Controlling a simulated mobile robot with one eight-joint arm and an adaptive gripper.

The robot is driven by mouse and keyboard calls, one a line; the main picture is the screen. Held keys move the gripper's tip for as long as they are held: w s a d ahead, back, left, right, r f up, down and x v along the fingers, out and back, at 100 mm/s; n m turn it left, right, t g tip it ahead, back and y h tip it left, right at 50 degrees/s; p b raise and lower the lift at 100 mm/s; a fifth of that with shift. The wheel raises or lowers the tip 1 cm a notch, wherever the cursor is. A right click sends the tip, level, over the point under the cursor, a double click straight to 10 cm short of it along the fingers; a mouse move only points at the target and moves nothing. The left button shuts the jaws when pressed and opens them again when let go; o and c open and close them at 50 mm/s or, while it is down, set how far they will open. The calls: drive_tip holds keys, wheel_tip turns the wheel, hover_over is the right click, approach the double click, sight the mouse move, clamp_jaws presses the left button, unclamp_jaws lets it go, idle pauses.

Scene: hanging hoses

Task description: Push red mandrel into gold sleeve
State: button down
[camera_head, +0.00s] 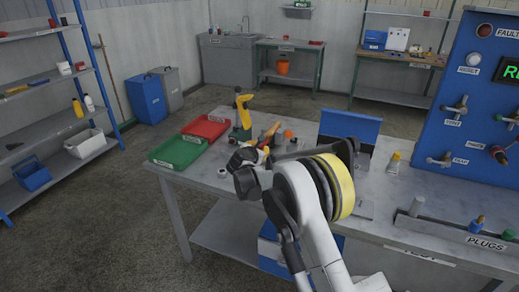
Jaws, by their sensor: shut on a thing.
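My gripper (248,156) is over the left part of the grey workbench, partly hidden by my own wrist and arm. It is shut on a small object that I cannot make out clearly. Just beyond it is a small orange-brown piece (270,132), with yellow and red bits close to the fingers. I cannot tell which of these is the red mandrel or the gold sleeve, or whether they touch. A yellow upright device (243,109) with a dark green base stands behind the gripper.
A green tray (178,152) and a red tray (206,128) lie left of my gripper. A blue panel (350,125), a small yellow-capped tube (394,162) and a plug rack (445,230) are to the right. A blue valve board (480,90) stands at the far right.

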drive_tip(key=shift+d, duration=0.1)
drive_tip(key=c, duration=1.2)
unclamp_jaws()
drive_tip(key=shift+w+d, duration=0.1)
drive_tip(key=shift+o, duration=0.2)
drive_tip(key=shift+s+a+r, duration=0.15)
drive_tip(key=shift+s+a, duration=0.05)
drive_tip(key=shift+s, duration=0.2)
drive_tip(key=v, duration=1.1)
drive_tip(key=shift+s, duration=0.1)
